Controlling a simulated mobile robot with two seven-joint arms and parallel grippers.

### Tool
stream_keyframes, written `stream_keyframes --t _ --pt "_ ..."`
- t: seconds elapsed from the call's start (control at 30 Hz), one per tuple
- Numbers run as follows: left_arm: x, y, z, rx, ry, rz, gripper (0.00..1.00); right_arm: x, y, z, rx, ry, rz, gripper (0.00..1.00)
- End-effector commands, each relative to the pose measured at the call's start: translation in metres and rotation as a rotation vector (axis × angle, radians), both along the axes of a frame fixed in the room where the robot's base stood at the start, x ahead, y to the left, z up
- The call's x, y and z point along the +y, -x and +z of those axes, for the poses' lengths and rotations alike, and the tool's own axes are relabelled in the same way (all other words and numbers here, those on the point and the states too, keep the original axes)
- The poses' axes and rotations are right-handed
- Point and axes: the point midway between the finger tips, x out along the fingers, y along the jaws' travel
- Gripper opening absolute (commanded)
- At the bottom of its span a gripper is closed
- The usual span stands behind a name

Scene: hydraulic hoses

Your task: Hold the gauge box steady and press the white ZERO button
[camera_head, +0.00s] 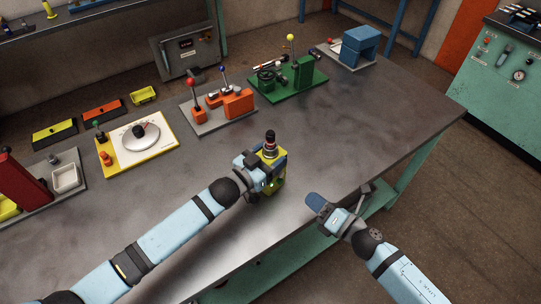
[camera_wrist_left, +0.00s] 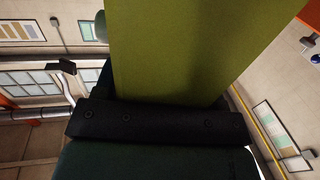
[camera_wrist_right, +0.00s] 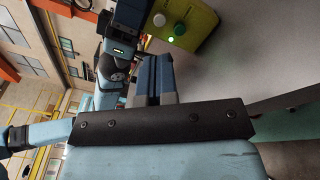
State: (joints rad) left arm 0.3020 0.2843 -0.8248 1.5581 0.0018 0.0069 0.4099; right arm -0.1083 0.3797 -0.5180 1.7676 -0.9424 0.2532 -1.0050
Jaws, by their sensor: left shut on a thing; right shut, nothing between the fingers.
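The yellow-green gauge box (camera_head: 279,180) is near the table's front edge, with a red-and-white fitting and dark knob on top. My left gripper (camera_head: 268,172) is shut on it from the left; its yellow-green side (camera_wrist_left: 185,45) fills the middle of the left wrist view. The right wrist view shows the box (camera_wrist_right: 200,22) with a white button (camera_wrist_right: 159,20), a green button (camera_wrist_right: 180,28) and a small lit green lamp (camera_wrist_right: 170,39). My right gripper (camera_head: 315,202) is shut and empty, right of the box and apart from it. Its blue fingers (camera_wrist_right: 154,75) point toward the box.
The grey table (camera_head: 350,140) is clear around the box. Behind stand a lever board (camera_head: 225,105), a green fixture board (camera_head: 290,82), a blue block (camera_head: 360,45) and a yellow-edged board with a white dial (camera_head: 138,142). A green cabinet (camera_head: 505,85) stands right.

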Motion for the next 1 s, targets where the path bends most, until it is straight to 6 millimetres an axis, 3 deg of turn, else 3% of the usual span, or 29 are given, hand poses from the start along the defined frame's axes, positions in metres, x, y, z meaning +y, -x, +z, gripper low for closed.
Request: stream_keyframes --t 0.17,0.27,0.47,0.73,1.0 --pt "0.000 0.000 0.000 0.001 -0.001 0.000 0.30 0.003 -0.004 0.001 -0.048 0.076 -0.048 0.00" --pt "0.000 0.000 0.000 0.001 -0.001 0.000 0.30 0.007 -0.009 0.001 -0.117 0.209 -0.124 0.00" --pt "0.000 0.000 0.000 0.001 -0.001 0.000 0.30 0.012 -0.013 -0.001 -0.264 0.636 -0.302 0.00" --pt "0.000 0.000 0.000 0.000 -0.001 0.000 0.30 0.005 -0.001 -0.003 -0.339 1.185 -0.406 0.00" --pt "0.000 0.000 0.000 0.001 -0.001 0.000 0.30 0.002 0.005 -0.004 -0.340 1.391 -0.411 0.00"
